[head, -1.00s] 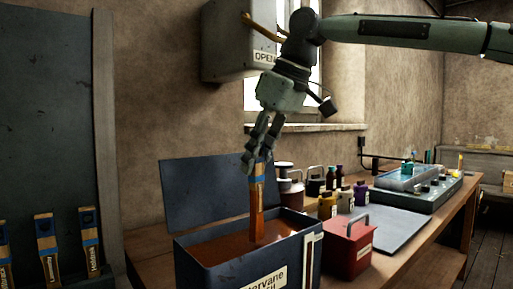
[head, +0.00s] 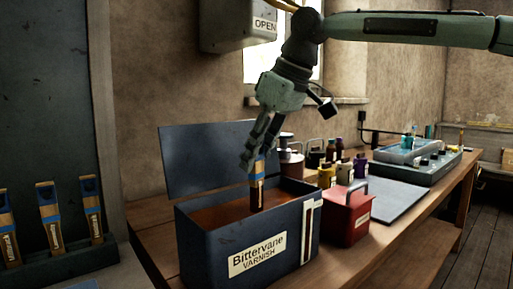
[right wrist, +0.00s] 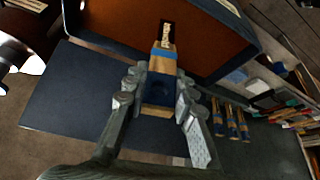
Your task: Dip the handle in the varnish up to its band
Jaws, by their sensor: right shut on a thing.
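My right gripper (head: 249,160) is shut on a wooden handle (head: 258,184) and holds it nearly upright over the open blue varnish box (head: 193,247). The handle has a blue band and a dark label. Its lower end meets the brown varnish (head: 222,214); how deep it reaches is hidden. In the right wrist view the handle (right wrist: 165,45) shows between the fingers, with its blue band (right wrist: 163,53) above the varnish surface (right wrist: 120,20). My left gripper is not in view.
The box's raised lid (head: 210,158) stands behind it. Several similar handles (head: 50,215) stand in a rack at the left. A red box (head: 345,218), bottles (head: 331,152) and a grey-green apparatus (head: 415,162) stand to the right. A grey mat (head: 392,198) is bare.

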